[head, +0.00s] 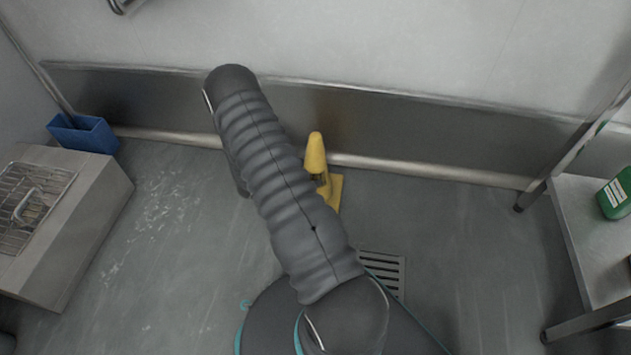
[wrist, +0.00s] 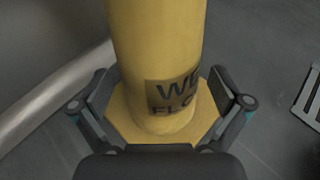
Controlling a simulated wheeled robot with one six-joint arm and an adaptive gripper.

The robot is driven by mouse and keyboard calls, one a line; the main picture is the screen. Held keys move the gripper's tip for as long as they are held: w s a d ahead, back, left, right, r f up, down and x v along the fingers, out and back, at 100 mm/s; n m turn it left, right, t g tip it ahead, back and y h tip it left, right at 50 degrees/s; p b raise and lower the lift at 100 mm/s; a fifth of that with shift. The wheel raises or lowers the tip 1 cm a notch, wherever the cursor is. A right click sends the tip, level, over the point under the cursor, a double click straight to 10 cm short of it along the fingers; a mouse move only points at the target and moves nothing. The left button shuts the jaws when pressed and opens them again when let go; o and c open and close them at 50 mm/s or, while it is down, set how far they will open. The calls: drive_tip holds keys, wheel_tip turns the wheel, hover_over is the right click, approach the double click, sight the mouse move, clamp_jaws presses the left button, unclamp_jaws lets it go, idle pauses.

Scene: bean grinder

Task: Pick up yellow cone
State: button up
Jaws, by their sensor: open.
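The yellow cone (head: 315,153) stands upright on the grey floor near the back wall, partly hidden behind my arm in the head view. In the wrist view the cone (wrist: 158,60) fills the middle, with dark lettering low on its body and a wider yellow base on the floor. My gripper (wrist: 160,112) is open, with one finger on each side of the cone's lower body, just above the base. I cannot tell whether either finger touches the cone. My gripper is hidden behind my arm in the head view.
A floor drain grate (head: 384,270) lies right of my arm. A metal pipe (head: 430,171) runs along the wall's foot behind the cone. A blue bin (head: 83,134) and a metal unit (head: 62,222) stand at left. A metal table (head: 590,235) with a green bottle (head: 615,195) stands at right.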

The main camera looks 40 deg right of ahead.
drive_tip(key=shift+x, duration=1.45)
drive_tip(key=shift+r, duration=0.1)
drive_tip(key=c, duration=1.5)
drive_tip(key=shift+r, duration=0.1)
